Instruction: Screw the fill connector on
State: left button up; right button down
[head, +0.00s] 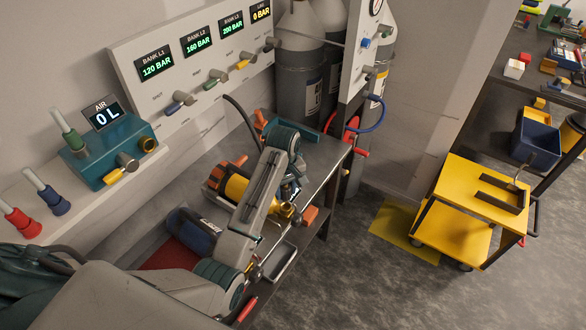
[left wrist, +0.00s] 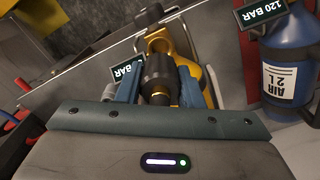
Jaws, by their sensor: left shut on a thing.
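My left gripper (head: 291,192) reaches down over the bench beside the brass valve (head: 285,211) of a yellow cylinder (head: 236,188). The cylinder lies on its side between orange supports. In the left wrist view, the blue fingers of my left gripper (left wrist: 159,88) are shut on the fill connector (left wrist: 158,72), a black body with a brass end. A yellow-brass fitting (left wrist: 160,40) shows just behind the connector. I cannot tell whether the connector touches or is threaded onto it. In the head view the connector is largely hidden by my gripper. My right gripper is not in view.
A blue air cylinder (head: 194,231) lies near the yellow one; it also shows in the left wrist view (left wrist: 291,60). A wall panel (head: 215,90) with bank gauges and valves stands behind. A metal tray (head: 280,262) sits at the front. A yellow cart (head: 478,192) stands right, across open floor.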

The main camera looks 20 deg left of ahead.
aim_at(286, 198)
pick_arm(q)
jog(key=shift+f, duration=0.6)
dwell(0.7)
jog(key=shift+f+b, duration=0.4)
jog(key=shift+f, duration=1.2)
jog(key=shift+r+m+p, duration=0.2)
jog(key=shift+m+p, duration=0.3)
jog(key=shift+p, duration=0.05)
jog(key=shift+f+m, duration=0.2)
jog(key=shift+m, duration=0.5)
jog(key=m, duration=0.6)
jog(key=shift+m, duration=0.4)
jog(key=o, duration=1.3)
jog(key=shift+c, duration=0.2)
